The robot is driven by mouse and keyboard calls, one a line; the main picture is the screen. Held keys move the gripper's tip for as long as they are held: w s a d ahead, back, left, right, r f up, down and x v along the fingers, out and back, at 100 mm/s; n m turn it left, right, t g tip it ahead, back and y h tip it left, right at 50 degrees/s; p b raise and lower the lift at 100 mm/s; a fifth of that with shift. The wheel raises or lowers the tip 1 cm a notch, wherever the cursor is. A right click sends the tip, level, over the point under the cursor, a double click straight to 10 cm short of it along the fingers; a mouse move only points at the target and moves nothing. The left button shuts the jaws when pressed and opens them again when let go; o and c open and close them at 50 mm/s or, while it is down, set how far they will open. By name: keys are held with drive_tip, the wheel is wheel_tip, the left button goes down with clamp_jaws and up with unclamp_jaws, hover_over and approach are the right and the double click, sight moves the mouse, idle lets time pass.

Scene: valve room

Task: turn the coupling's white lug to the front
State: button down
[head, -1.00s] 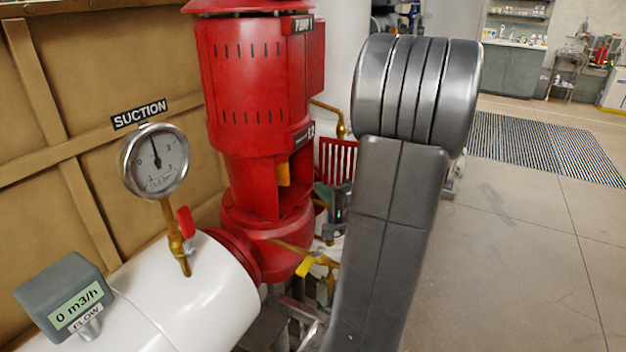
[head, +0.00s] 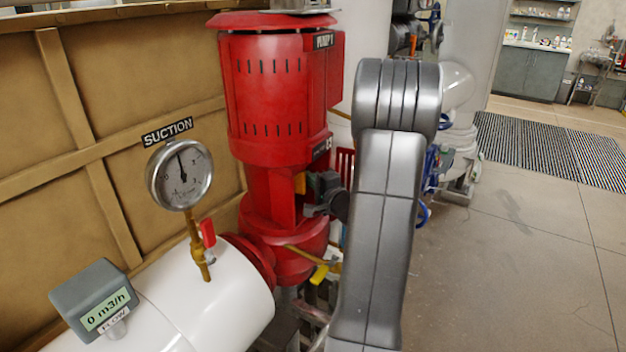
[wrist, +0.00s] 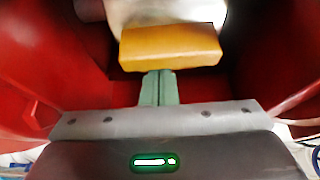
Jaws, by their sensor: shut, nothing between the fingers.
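The pump's coupling (wrist: 168,13) shows in the wrist view as a blurred pale metal body at the top, inside a red housing. A yellow-orange block (wrist: 170,47) projects below it, towards me. It also shows in the head view, in the opening of the red pump (head: 300,183). I cannot make out a separate white lug. My gripper (wrist: 159,88) has its green fingers together and empty, just below the yellow block in the picture; I cannot tell if they touch it. In the head view my gripper (head: 312,208) is at the pump's opening.
Red housing walls (wrist: 268,60) flank my fingers on both sides. A suction gauge (head: 181,175), a red-handled valve (head: 207,233) and a white pipe (head: 225,290) stand left of the pump. A yellow-handled valve (head: 319,274) is below.

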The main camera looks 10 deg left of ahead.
drive_tip(key=shift+w+a+n+g+y+b, duration=0.15)
drive_tip(key=shift+w+n+g+y+b, duration=0.35)
drive_tip(key=shift+n+g+y+b, duration=0.4)
